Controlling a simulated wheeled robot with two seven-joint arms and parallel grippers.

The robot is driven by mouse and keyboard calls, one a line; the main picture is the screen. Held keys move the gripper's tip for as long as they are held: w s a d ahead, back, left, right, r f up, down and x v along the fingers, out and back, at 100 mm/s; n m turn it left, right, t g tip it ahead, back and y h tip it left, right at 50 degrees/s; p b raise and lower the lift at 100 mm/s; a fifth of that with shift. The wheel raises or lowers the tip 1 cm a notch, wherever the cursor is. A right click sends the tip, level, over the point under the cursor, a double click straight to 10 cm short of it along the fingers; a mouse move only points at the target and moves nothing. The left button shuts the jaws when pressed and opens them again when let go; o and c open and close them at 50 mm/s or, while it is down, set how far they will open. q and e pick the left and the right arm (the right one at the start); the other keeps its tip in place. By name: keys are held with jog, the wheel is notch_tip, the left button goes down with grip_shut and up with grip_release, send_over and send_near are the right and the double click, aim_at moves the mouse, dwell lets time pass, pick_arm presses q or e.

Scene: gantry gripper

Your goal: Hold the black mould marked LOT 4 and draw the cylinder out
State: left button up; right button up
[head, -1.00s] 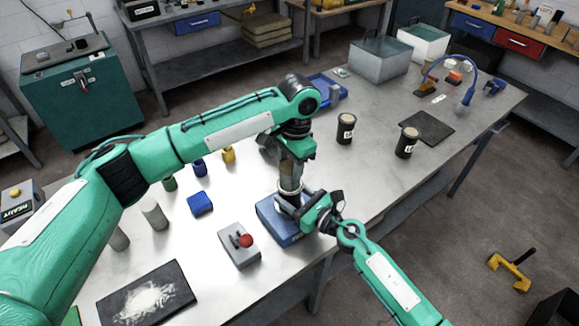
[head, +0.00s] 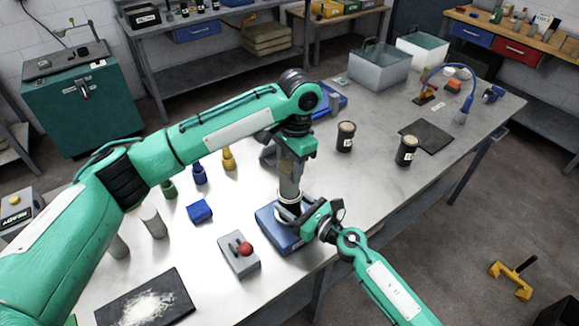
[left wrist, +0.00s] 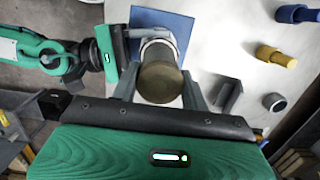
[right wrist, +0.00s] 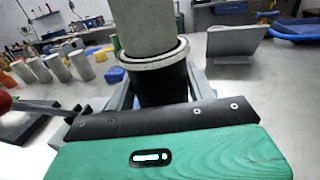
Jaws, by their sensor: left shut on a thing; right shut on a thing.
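A grey cylinder (right wrist: 145,25) stands upright, its lower end inside a black mould (right wrist: 163,85) with a pale rim. My left gripper (left wrist: 160,92) is shut around the cylinder from above; its brownish top (left wrist: 160,80) shows between the fingers. In the head view a length of the cylinder (head: 290,180) shows above the pale rim. My right gripper (right wrist: 163,98) is shut on the mould from the side, over a blue base (head: 274,228). No LOT 4 marking shows on the held mould, and its underside is hidden.
A grey box with a red button (head: 245,249) is left of the blue base. A powder-covered dark mat (head: 145,303) lies at the front left.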

pick_arm(q)
jog(key=shift+r, duration=0.15)
jog(key=shift+r, duration=1.35)
jog(key=shift+r, duration=1.5)
pick_arm(e)
jog(key=o, duration=1.1)
